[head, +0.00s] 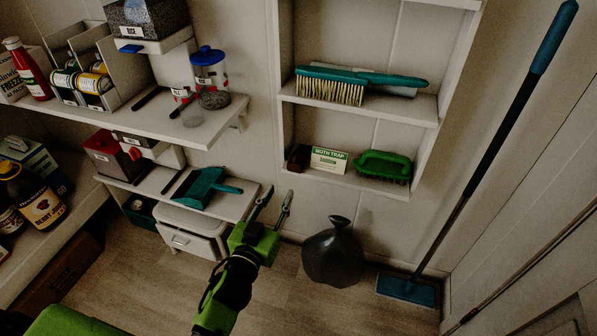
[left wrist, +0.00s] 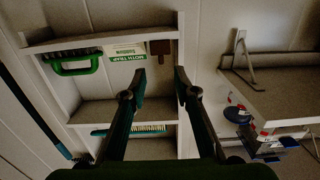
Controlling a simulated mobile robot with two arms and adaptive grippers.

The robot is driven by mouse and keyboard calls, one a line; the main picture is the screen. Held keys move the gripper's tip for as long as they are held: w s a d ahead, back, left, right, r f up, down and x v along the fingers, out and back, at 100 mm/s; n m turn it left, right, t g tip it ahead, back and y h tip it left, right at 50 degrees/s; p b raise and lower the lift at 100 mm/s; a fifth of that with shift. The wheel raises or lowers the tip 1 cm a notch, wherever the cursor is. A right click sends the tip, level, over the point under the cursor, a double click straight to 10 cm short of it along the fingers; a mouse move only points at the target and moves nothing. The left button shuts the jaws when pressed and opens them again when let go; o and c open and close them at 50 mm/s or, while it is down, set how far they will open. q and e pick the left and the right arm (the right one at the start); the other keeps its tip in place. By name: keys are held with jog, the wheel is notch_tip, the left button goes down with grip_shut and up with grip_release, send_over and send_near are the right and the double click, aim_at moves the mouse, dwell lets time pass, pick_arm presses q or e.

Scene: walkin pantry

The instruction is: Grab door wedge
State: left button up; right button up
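A small dark brown block, which looks like the door wedge (head: 299,158), sits on the lower shelf of the wall niche, left of the moth trap box. It also shows near the top of the left wrist view, where the wedge (left wrist: 160,48) is beside the white and green box. My left gripper (head: 278,200) is below and left of the wedge, apart from it. In the left wrist view the two fingers (left wrist: 159,78) are spread with nothing between them. My right gripper is not in view.
The moth trap box (head: 328,160) and a green scrub brush (head: 384,166) share the wedge's shelf. A teal hand brush (head: 345,86) lies on the shelf above. A black bag (head: 333,255) and a teal floor mop (head: 408,289) stand on the floor. A dustpan (head: 203,188) lies left.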

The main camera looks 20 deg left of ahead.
aim_at(294, 160)
pick_arm(q)
jog(key=w, duration=0.2)
jog(key=w+r, duration=0.1)
jog(key=w, duration=0.2)
jog(key=w+b, duration=0.1)
jog(key=w, duration=0.2)
jog(key=shift+w+r, duration=0.25)
jog(key=w+b, duration=0.1)
jog(key=w, duration=0.4)
jog(key=shift+w+d, duration=0.15)
jog(key=shift+w, duration=0.1)
grip_shut()
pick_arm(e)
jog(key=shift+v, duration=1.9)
